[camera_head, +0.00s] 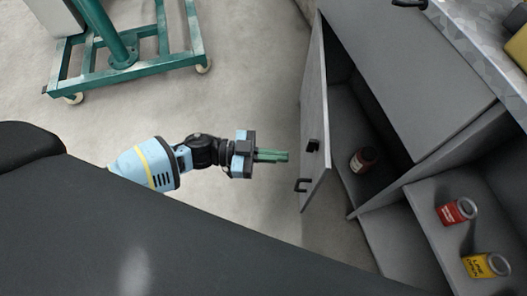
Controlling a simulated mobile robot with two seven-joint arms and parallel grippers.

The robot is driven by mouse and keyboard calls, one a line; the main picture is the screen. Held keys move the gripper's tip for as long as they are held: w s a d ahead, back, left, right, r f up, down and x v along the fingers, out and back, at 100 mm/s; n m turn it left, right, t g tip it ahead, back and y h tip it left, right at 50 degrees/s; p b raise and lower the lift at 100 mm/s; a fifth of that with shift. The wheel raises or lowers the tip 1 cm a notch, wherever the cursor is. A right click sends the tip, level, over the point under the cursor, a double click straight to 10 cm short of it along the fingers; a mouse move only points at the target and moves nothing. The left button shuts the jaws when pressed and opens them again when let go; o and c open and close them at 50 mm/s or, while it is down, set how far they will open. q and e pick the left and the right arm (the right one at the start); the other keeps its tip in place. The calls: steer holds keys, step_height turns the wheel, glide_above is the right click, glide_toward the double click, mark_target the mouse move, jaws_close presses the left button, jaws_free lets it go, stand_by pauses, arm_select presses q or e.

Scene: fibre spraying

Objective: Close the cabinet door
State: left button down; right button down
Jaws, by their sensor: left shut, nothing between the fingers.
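The grey cabinet door (315,112) stands open at the centre right, swung out from the grey cabinet (405,75). It has a dark handle (301,185) near its lower end. My left gripper (287,156) has green fingers and is shut and empty. It is just left of the door's outer face, near the handle, with a small gap visible between them. My right gripper is not in view.
A green wheeled frame (130,55) stands at the upper left. The floor (245,60) between frame and door is clear.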

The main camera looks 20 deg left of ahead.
mark_target(322, 160)
arm_select(q)
steer(key=b+x, duration=0.1)
steer(key=x, duration=0.6)
steer(key=shift+f, duration=0.1)
steer(key=shift+w+d, duration=0.15)
steer(key=shift+d, duration=0.35)
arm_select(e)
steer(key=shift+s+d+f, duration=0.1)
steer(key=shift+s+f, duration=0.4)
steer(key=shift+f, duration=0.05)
arm_select(q)
steer(key=shift+d, duration=0.1)
